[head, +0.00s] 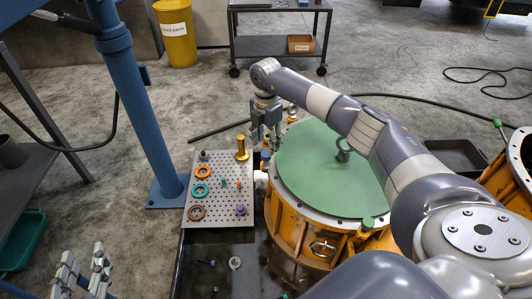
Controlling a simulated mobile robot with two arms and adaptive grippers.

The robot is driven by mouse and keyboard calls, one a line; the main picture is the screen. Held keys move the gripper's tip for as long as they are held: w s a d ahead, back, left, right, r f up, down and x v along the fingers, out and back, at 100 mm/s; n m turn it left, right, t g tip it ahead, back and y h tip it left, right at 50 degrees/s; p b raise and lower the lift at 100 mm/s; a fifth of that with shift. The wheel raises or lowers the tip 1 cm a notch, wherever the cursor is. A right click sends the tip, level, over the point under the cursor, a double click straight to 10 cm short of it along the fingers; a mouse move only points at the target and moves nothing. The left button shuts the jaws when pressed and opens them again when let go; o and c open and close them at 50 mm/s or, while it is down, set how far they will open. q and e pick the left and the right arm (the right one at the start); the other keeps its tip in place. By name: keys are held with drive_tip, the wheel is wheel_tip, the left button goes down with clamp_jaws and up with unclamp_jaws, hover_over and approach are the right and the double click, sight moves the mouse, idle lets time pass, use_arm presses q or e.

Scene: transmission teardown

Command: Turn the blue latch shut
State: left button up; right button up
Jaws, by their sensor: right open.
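The orange round housing (286,217) stands right of centre, covered by a green lid (318,180) with a small grey handle (343,151).
A perforated board (219,219) with coloured rings, a brass piece (242,148) and small parts lies left of the housing. A metal clamp (322,248) is on the housing's front. Another orange housing (510,180) is at the right.

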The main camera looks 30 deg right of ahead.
sight(266, 154)
wheel_tip(266, 154, down, 4)
drive_tip(key=shift+r+b, duration=0.2)
drive_tip(key=shift+b, duration=0.25)
use_arm(q)
wheel_tip(266, 154, up, 6)
drive_tip(key=w+d+t+h, duration=0.1)
drive_tip(key=t, duration=0.2)
drive_tip(key=shift+r, duration=0.15)
use_arm(e)
drive_tip(key=shift+f, duration=0.4)
drive_tip(key=c, duration=1.1)
